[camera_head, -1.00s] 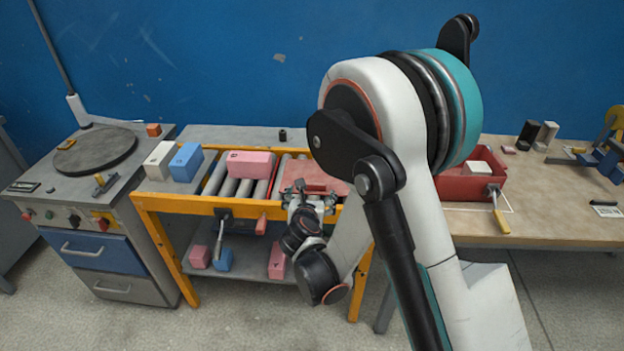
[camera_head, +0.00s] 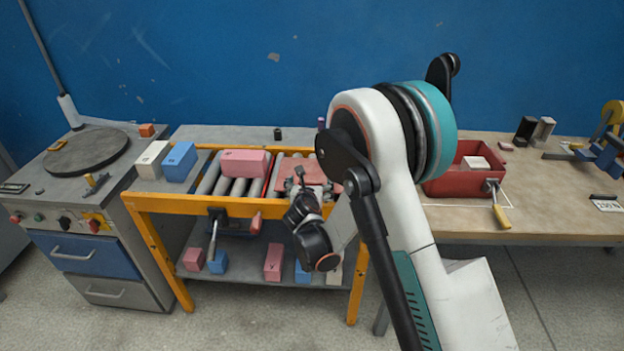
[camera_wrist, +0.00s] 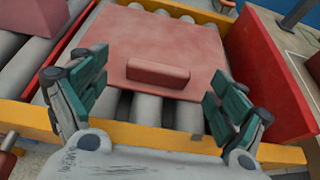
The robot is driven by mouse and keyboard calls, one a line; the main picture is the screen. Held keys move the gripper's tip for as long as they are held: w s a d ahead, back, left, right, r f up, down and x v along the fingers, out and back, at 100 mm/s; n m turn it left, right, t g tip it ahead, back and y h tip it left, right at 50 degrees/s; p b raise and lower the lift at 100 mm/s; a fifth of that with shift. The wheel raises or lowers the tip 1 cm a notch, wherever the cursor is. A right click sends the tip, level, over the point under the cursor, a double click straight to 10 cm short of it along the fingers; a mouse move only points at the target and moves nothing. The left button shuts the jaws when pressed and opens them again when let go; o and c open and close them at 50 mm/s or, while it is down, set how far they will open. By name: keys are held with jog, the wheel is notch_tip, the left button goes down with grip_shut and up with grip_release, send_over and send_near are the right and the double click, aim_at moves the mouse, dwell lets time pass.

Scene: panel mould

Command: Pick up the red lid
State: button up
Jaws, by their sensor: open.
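The red lid (camera_wrist: 160,40) is a flat pinkish-red panel lying on the grey rollers of the yellow-framed conveyor table. It has a raised bar handle (camera_wrist: 158,73) near its front edge in the wrist view. In the head view the lid (camera_head: 312,172) is partly hidden behind my arm. My gripper (camera_wrist: 155,98) is open, its two green-padded fingers spread wide on the near side of the handle, with nothing between them. In the head view my gripper (camera_head: 305,183) is at the lid's front edge, small and partly hidden.
A pink block (camera_head: 245,163) lies on the rollers left of the lid. White (camera_head: 153,160) and blue (camera_head: 180,161) blocks stand further left. A red bin (camera_head: 458,184) sits on the right bench. The yellow rail (camera_wrist: 190,138) runs below my fingers.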

jog(key=x, duration=0.2)
jog(key=shift+w+f, duration=0.2)
jog(key=shift+f, duration=0.05)
jog(key=shift+r, duration=0.1)
jog(key=shift+c, duration=0.6)
jog(key=c, duration=1.2)
jog(key=shift+o, duration=0.2)
jog(key=shift+r, duration=0.1)
